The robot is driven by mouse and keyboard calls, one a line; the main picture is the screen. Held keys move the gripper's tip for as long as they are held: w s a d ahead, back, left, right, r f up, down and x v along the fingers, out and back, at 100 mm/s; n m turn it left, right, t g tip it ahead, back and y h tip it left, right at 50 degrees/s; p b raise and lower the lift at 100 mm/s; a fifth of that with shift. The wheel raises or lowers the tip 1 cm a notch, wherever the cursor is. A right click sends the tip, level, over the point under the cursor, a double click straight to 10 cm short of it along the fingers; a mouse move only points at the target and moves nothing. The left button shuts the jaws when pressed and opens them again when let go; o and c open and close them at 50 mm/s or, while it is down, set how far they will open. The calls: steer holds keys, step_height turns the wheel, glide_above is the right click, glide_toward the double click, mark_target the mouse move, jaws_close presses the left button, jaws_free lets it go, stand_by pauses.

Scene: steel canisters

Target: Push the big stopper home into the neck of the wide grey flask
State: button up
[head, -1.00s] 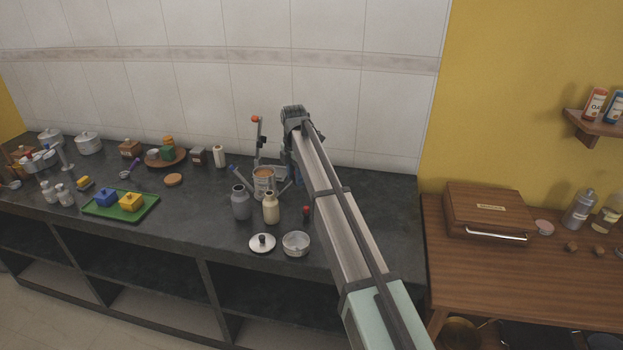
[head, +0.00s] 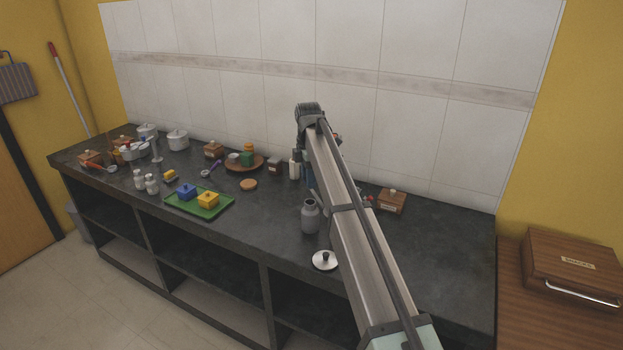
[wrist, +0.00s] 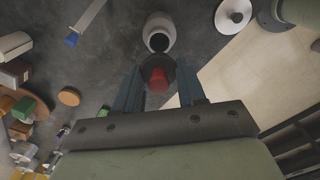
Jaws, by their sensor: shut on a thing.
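The wide grey flask (head: 310,217) stands upright on the dark counter, just left of my arm in the head view. In the wrist view a pale grey flask (wrist: 160,28), which looks like the same one, shows a dark open mouth. My gripper (wrist: 159,88) is shut on the big stopper (wrist: 157,72), a dark round piece with a red knob. The stopper appears just short of the flask's mouth in the wrist picture; its height above it I cannot tell. In the head view my arm hides the fingers and stopper.
A metal lid with a dark knob (head: 325,260) lies in front of the flask, near the counter's front edge. A green tray (head: 215,212) with blue and yellow blocks is to the left. A wooden box (head: 392,200) stands right of my arm. Bare counter lies between tray and flask.

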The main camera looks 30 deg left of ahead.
steer(key=shift+f, duration=0.1)
steer(key=shift+f, duration=2.65)
steer(key=shift+f, duration=0.8)
stand_by(0.4)
steer(key=o, duration=1.4)
steer(key=shift+r, duration=0.15)
steer(key=shift+r, duration=2.85)
